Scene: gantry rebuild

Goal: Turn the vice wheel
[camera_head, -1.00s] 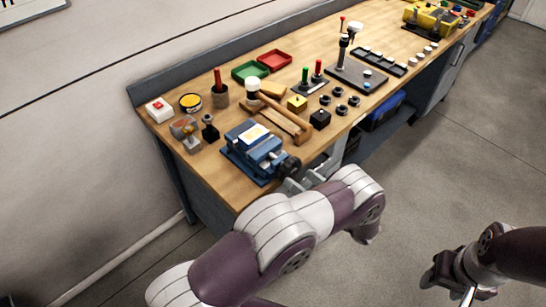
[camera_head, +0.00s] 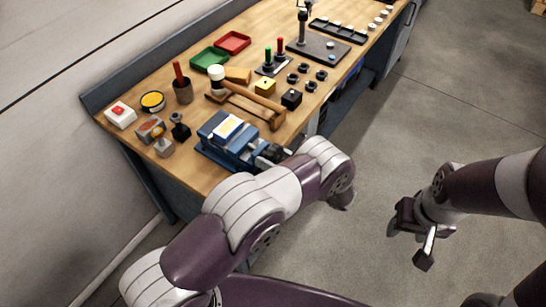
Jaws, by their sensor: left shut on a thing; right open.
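The blue vice (camera_head: 222,135) stands at the front edge of the wooden bench, with a yellow-and-white label on top. Its dark wheel (camera_head: 272,154) is on the right side, towards the bench edge, and is partly covered. My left gripper (camera_head: 284,158) is at the wheel and shut on it; my own arm hides most of its fingers. My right gripper (camera_head: 418,238) hangs open and empty over the floor, right of the bench.
A red-button box (camera_head: 121,115) is at the left.

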